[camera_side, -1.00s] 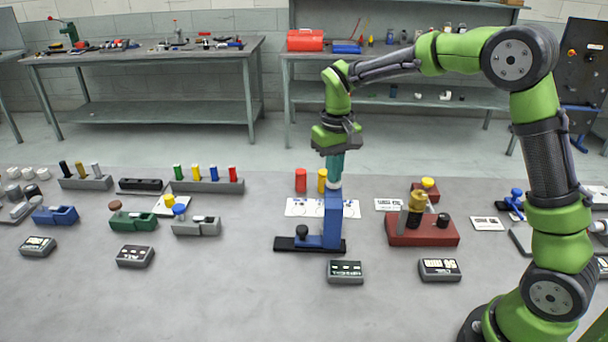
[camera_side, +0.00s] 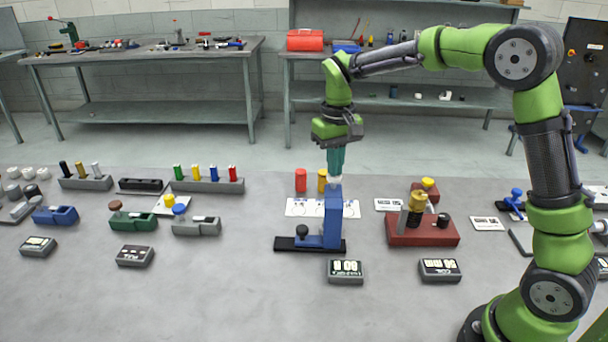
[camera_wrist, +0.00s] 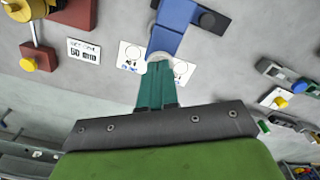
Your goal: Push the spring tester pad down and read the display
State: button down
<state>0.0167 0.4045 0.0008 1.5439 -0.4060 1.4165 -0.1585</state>
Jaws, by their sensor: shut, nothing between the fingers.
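The blue spring tester (camera_side: 332,222) stands on a black base with a dark knob, in the middle of the table. Its small white pad (camera_side: 336,186) is at the top of the blue column. My gripper (camera_side: 335,176) is shut and empty, its teal fingers pointing down at the pad. The tips look to be at the pad, but I cannot tell whether they touch. In the wrist view the shut fingers (camera_wrist: 158,66) partly cover the white pad.
A red block with a brass cylinder (camera_side: 416,205) stands to the right, with its own display (camera_side: 440,270). The table's front middle is clear.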

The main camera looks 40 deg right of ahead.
aim_at(337, 192)
jog(key=shift+r, duration=1.9)
jog(key=shift+w+f, duration=0.1)
jog(key=shift+w, duration=0.1)
jog(key=shift+s+a+f+t, duration=0.15)
jog(key=shift+s+f, duration=0.1)
jog(key=shift+s, duration=0.25)
jog(key=shift+s+a+f+t, duration=0.15)
jog(key=shift+s+f, duration=0.1)
jog(key=shift+s, duration=0.25)
jog(key=s+a+r+t+y, duration=0.1)
jog(key=s+r+t, duration=0.1)
jog(key=s, duration=0.7)
jog(key=s+a+r+m+t+y, duration=0.1)
jog(key=s+t, duration=0.3)
jog(key=s, duration=0.6)
jog(key=shift+s+a+r+t, duration=0.15)
jog(key=shift+a+r+t, duration=0.15)
jog(key=shift+a+r, duration=0.5)
